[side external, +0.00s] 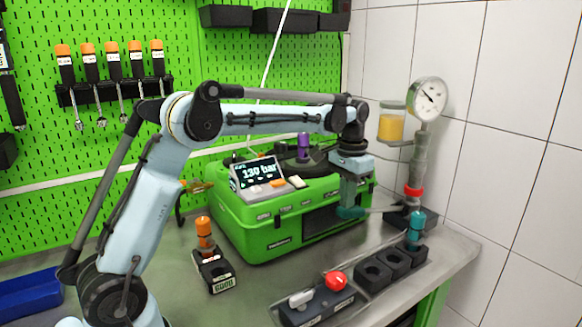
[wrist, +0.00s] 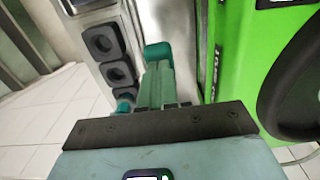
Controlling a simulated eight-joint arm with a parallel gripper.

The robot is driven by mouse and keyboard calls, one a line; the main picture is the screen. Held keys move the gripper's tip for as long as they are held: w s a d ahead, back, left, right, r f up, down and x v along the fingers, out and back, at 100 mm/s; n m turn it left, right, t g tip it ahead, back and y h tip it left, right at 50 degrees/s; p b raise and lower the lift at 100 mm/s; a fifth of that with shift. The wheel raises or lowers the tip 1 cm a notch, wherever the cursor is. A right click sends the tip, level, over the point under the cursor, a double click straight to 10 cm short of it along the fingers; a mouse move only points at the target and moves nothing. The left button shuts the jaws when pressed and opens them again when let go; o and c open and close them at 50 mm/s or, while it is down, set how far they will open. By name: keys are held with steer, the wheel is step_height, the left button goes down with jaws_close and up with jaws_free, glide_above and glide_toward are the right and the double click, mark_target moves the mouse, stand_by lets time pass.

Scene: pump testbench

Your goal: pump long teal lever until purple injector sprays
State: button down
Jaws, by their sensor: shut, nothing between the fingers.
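The teal lever (side external: 350,212) sticks out low in front of the green tester. Its thin arm runs right to the hand pump (side external: 408,217) under the gauge. My gripper (side external: 352,200) is shut and empty, pointing down at the lever's teal end. In the wrist view, the shut fingers (wrist: 157,80) reach toward the teal lever end (wrist: 158,50), partly covering it. I cannot tell whether they touch it. The purple injector (side external: 303,146) stands upright on top of the tester. No spray shows.
The green tester (side external: 270,215) has a display (side external: 257,172) reading 130 bar. A round gauge (side external: 429,99) and an orange-fluid jar (side external: 393,123) stand right. A teal-topped injector (side external: 415,228) sits in black holders. An orange injector (side external: 204,233) and red button (side external: 336,281) are nearer.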

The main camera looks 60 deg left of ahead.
mark_target(343, 218)
steer(key=shift+f, duration=0.15)
steer(key=shift+s+f, duration=0.2)
steer(key=shift+f, duration=1.25)
steer(key=shift+s+f, duration=0.15)
steer(key=shift+f, duration=1.25)
steer(key=shift+w+r, duration=0.2)
steer(key=shift+r, duration=1.35)
steer(key=shift+w+r, duration=0.15)
steer(key=shift+r, duration=1.35)
steer(key=shift+r, duration=3)
